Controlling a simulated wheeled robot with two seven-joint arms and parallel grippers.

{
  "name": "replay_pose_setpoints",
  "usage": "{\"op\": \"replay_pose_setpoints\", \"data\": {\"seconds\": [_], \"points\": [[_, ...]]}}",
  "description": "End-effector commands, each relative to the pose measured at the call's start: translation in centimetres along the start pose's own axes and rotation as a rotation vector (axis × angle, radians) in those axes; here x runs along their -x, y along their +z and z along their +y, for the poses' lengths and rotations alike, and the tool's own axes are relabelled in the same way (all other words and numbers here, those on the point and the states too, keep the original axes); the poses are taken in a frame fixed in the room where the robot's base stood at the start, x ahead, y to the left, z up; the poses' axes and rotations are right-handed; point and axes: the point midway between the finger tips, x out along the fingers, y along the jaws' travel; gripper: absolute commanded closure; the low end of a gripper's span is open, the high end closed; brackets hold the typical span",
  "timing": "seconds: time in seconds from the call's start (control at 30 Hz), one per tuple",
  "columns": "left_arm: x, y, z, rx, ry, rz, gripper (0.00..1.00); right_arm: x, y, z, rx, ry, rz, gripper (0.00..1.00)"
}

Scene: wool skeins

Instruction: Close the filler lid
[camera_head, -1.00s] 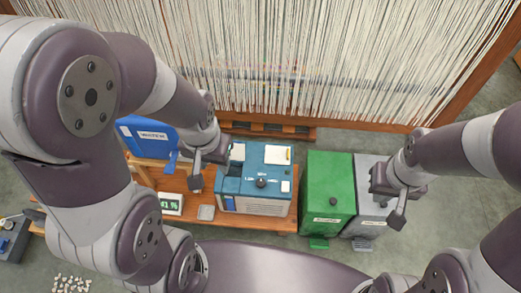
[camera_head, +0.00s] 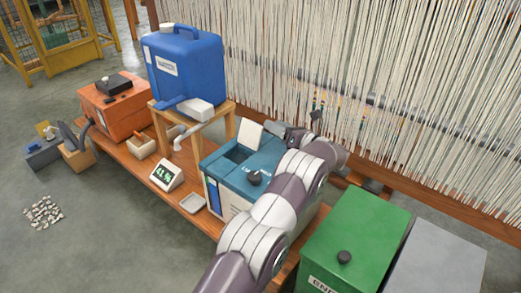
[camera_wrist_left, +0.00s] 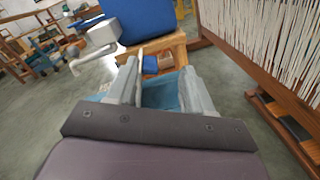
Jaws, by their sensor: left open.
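The teal box (camera_head: 225,178) stands on the wooden bench, with a dark filler opening (camera_head: 237,153) in its top. The pale filler lid (camera_head: 250,134) stands raised at the back of this opening. A thin upright edge there may be the lid. My right gripper is out of view.
A blue water tank (camera_head: 187,68) sits on a wooden stand left of the box, with a white spout (camera_head: 187,135) below. A display (camera_head: 167,174) and a small tray (camera_head: 192,204) are on the bench. A green bin (camera_head: 355,235) stands at right; hanging threads (camera_head: 400,90) fill the back.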

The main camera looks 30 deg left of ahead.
Motion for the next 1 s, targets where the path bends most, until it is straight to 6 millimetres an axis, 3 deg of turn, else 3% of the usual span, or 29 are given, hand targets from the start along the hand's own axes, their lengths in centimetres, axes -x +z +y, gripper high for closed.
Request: {"op": "replay_pose_setpoints", "data": {"seconds": [0.03, 0.13, 0.5, 0.83, 1.0], "points": [[-0.1, -1.4, -0.2, 0.038, 0.031, 0.013, 0.49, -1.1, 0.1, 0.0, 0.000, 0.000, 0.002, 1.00], [-0.6, -2.3, 0.1, 0.075, 0.067, 0.031, 0.49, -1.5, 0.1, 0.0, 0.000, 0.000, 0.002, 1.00], [-6.9, -2.5, 0.6, 0.079, 0.070, 0.032, 0.49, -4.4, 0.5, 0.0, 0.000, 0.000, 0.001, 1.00], [-7.6, -2.1, 0.8, 0.076, 0.068, 0.030, 0.49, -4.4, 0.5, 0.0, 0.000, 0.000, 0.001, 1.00], [-7.6, -2.1, 0.7, 0.076, 0.066, 0.030, 1.00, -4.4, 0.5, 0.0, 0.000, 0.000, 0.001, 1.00]]}}
